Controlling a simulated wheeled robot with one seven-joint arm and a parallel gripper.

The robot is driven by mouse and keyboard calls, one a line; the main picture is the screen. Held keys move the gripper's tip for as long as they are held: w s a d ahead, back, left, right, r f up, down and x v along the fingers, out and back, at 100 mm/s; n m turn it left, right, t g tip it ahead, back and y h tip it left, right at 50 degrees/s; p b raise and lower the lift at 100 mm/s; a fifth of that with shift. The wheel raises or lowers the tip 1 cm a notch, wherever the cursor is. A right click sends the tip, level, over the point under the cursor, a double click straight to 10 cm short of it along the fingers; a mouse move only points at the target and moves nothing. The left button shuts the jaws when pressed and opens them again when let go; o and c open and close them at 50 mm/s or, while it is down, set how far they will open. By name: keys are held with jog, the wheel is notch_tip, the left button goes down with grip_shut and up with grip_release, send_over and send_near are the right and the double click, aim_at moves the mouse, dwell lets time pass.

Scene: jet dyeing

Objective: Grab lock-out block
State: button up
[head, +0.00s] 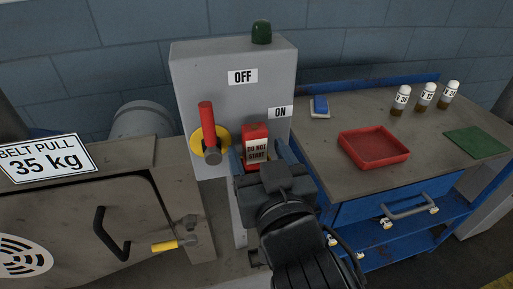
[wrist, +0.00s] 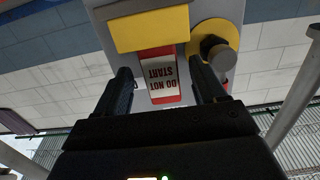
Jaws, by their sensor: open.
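The lock-out block (head: 256,132) is red with a white DO NOT START label, at the front of the grey switch box (head: 190,75). In the wrist view the block (wrist: 158,75) shows upside down, between the two fingers. My gripper (head: 258,160) is open, with one finger on each side of the block. In the wrist view my gripper (wrist: 160,78) shows a gap on both sides of the label. The block's lower part is hidden by my gripper in the head view.
A red-handled switch on a yellow disc (head: 196,137) stands close left of the block. A yellow piece (wrist: 150,31) shows above the label in the wrist view. A workbench (head: 325,125) with a red tray (head: 375,147) and bottles is at right. A steel machine (head: 70,225) is at left.

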jog(key=shift+x, duration=1.25)
jog(key=shift+c, duration=0.5)
jog(key=c, duration=1)
